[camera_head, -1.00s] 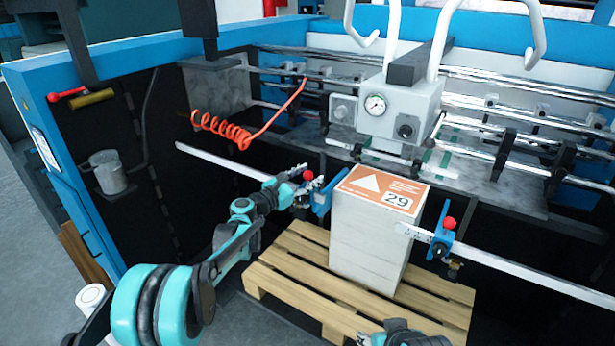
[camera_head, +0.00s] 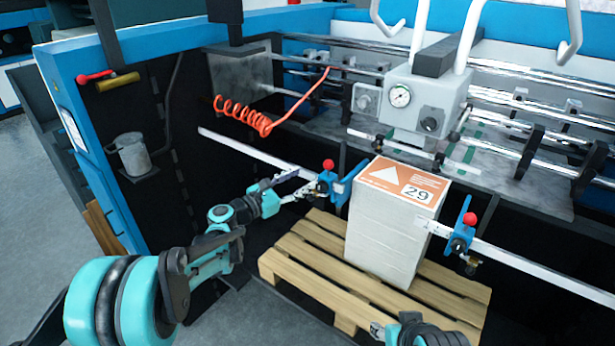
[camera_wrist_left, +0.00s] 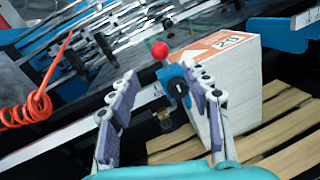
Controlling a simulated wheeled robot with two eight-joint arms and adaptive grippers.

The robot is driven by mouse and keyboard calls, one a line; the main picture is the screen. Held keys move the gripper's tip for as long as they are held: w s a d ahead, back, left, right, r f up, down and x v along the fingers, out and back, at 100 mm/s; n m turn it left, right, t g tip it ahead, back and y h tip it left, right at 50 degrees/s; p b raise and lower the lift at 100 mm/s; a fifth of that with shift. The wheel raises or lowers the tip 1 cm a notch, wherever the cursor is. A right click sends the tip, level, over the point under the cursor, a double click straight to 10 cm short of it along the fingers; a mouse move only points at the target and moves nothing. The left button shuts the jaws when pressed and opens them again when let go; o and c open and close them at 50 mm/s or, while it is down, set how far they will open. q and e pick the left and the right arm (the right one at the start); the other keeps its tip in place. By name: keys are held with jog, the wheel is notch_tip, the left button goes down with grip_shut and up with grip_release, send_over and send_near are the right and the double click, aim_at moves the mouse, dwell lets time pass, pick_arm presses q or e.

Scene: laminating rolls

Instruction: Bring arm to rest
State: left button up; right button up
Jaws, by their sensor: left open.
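My left gripper (camera_head: 290,184) is open and empty, just left of the left blue clamp with the red knob (camera_head: 327,165). In the left wrist view its two fingers (camera_wrist_left: 160,105) stand apart, with the red knob (camera_wrist_left: 160,50) beyond and between them. My right gripper shows only in part at the bottom edge of the head view (camera_head: 385,331); its jaws are too cut off to judge. A white stack with an orange label marked 29 (camera_head: 385,240) stands upright on a wooden pallet (camera_head: 305,262).
A metal rail (camera_head: 240,147) runs behind the left arm. A second clamp with a red knob (camera_head: 470,219) sits right of the stack. An orange coiled hose (camera_head: 240,114) hangs above the rail. A grey mug-like container (camera_head: 131,155) is on the left wall.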

pick_arm(q)
jog(key=shift+s, duration=0.1)
jog(key=s+a+f+m+g+y+b, duration=0.1)
jog(key=s+f+m+g+y, duration=0.15)
jog(key=s+m, duration=0.5)
jog(key=s+a+f+m+g+y+b, duration=0.1)
jog(key=s+f+m+y+b, duration=0.3)
jog(key=s, duration=0.6)
jog(key=s+a+f+m+y, duration=0.2)
jog(key=s+a+f+m, duration=0.1)
jog(key=s, duration=0.3)
jog(key=s+a+f+m+g+y, duration=0.1)
jog(key=s+a+f+m+y, duration=0.1)
jog(key=s+a+m, duration=0.3)
jog(key=s+a+f+m+y, duration=0.2)
jog(key=s+a+f+m, duration=0.2)
jog(key=s, duration=0.5)
jog(key=shift+a+f+m+y, duration=0.25)
jog(key=shift+a+m+y, duration=0.15)
jog(key=shift+a, duration=0.45)
